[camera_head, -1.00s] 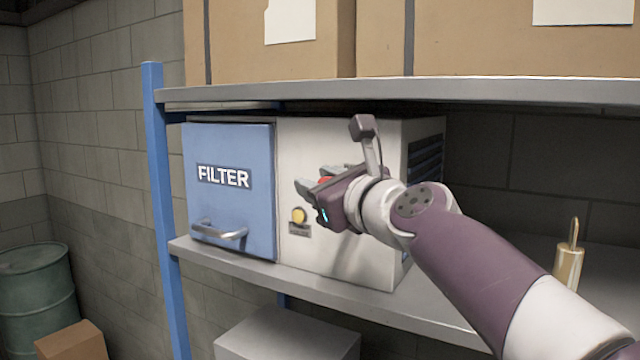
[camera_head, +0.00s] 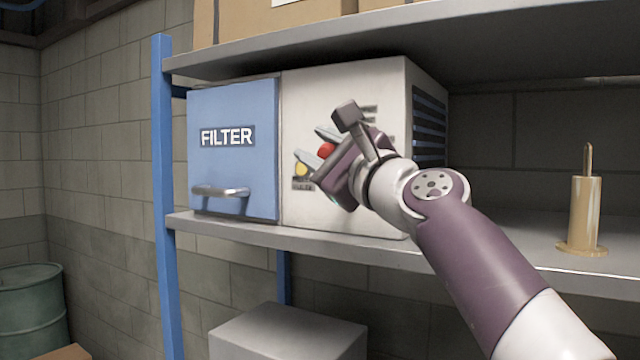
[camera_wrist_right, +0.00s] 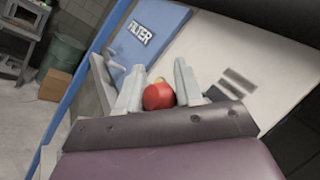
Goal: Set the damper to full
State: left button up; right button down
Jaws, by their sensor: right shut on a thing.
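A white box unit with a blue FILTER door (camera_head: 233,150) stands on the grey shelf. Its pale front panel (camera_head: 300,110) carries a red knob (camera_head: 325,150), which I take to be the damper control. My right gripper (camera_head: 313,148) is shut on the red knob, its jaws tilted. In the right wrist view the red knob (camera_wrist_right: 158,96) sits between the two grey fingers. A yellow button (camera_head: 302,169) with a small label is below and left of the knob. My wrist hides part of the panel and the markings around the knob. My left gripper is out of view.
Cardboard boxes (camera_head: 270,20) stand on the upper shelf (camera_head: 400,32), close above the unit. A brass-coloured post (camera_head: 584,210) stands on the lower shelf at right. A blue upright (camera_head: 163,200) is at left. A green drum (camera_head: 30,310) stands on the floor.

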pick_arm(q)
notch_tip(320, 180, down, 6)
jog(key=b, duration=0.4)
pick_arm(e)
jog(key=f+n, duration=0.1)
jog(key=f, duration=0.1)
jog(key=w+f+n+y, duration=0.1)
jog(key=f, duration=0.1)
jog(key=shift+d, duration=0.15)
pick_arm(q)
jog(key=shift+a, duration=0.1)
pick_arm(e)
jog(key=shift+w+f, duration=0.15)
jog(key=shift+f, duration=0.05)
jog(key=c, duration=0.8)
grip_release()
jog(key=shift+r, duration=0.1)
jog(key=shift+d, duration=0.1)
